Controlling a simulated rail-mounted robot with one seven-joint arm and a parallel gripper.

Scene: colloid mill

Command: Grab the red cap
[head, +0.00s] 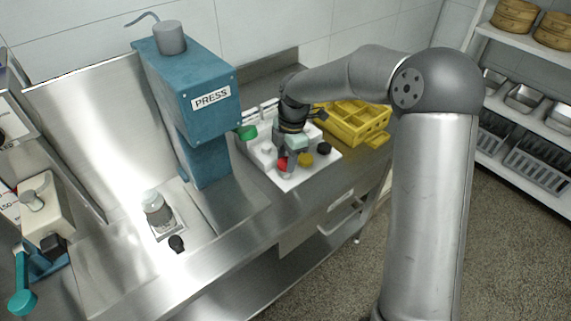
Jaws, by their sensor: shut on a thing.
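The red cap (282,163) is on the white tray (293,183) on the steel bench, to the right of the blue press. My gripper (289,166) points down at it from above, with its fingers at the cap. The gripper is shut on the red cap, which is partly hidden by the fingers. A yellow cap (305,159) and a black cap (324,149) lie just to the right on the same tray. A white cap (266,149) lies to the left of the gripper.
A yellow crate (352,122) stands behind and right of the tray. A jar (157,208) stands on a plate at the left. The bench front edge is near.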

